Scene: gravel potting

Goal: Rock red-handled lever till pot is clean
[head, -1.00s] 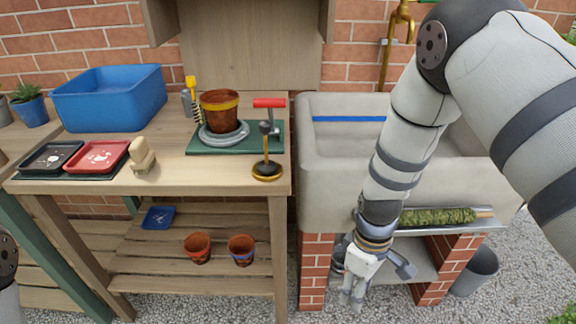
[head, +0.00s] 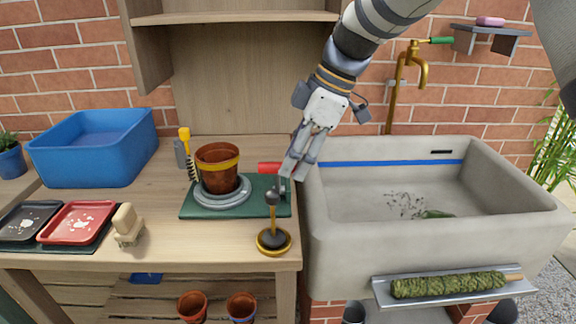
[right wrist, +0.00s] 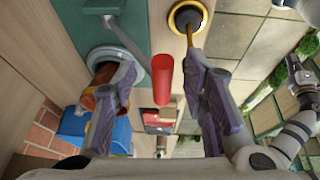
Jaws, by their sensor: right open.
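The terracotta pot (head: 218,168) with a yellow band stands upright on a grey round turntable (head: 222,194) on a green base (head: 190,208). The pot (right wrist: 103,85) shows beyond the left finger there.
A black-knobbed brass stand (head: 273,238) is close in front of the lever. A yellow-handled brush (head: 186,150) stands behind the pot. A blue tub (head: 92,148), red tray (head: 76,222) and wooden-handled brush (head: 127,224) are to the left. A stone sink (head: 335,255) is at right.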

